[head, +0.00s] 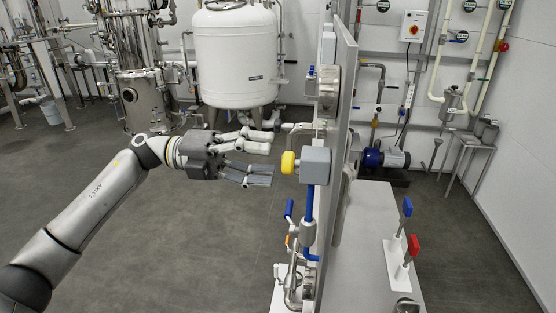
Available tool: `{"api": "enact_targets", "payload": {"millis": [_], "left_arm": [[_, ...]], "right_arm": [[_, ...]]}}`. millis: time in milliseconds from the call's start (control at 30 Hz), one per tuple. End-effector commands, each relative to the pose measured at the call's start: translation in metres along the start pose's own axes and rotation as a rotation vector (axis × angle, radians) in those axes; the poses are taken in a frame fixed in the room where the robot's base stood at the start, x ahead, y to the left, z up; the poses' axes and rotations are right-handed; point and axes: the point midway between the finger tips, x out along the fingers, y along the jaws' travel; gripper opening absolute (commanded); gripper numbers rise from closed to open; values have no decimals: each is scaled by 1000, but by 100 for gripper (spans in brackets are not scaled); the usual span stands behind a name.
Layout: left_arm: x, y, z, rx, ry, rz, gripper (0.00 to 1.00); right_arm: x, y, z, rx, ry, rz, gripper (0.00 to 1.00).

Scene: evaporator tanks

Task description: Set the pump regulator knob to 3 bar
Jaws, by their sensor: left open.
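A yellow knob (289,162) sticks out to the left from a grey box (315,166) on the edge of an upright panel in the head view. I take it to be the pump regulator knob; no scale or pressure reading on it is legible. My left gripper (270,160) is open, with its fingers pointing right at the knob. The fingertips are just left of the knob, with a small gap, and nothing is between them. My right gripper is not in view.
The upright panel (341,130) carries pipes and a blue-handled valve (289,209) below the box. A blue lever (407,208) and a red lever (414,245) stand at the right. A white tank (235,55) stands behind. The floor below my left arm is clear.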

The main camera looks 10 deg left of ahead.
Motion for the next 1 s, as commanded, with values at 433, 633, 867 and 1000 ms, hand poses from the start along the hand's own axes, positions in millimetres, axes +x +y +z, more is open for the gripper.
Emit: {"api": "enact_targets", "payload": {"millis": [433,633,867,1000], "left_arm": [[-78,1,2,-1,-5,0,58],[-83,1,2,0,-4,-2,58],[-83,1,2,0,-4,-1,58],[-83,2,3,-4,-7,-5,58]], "right_arm": [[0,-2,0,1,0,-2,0],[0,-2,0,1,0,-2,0],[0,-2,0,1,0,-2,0],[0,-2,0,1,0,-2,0]]}}
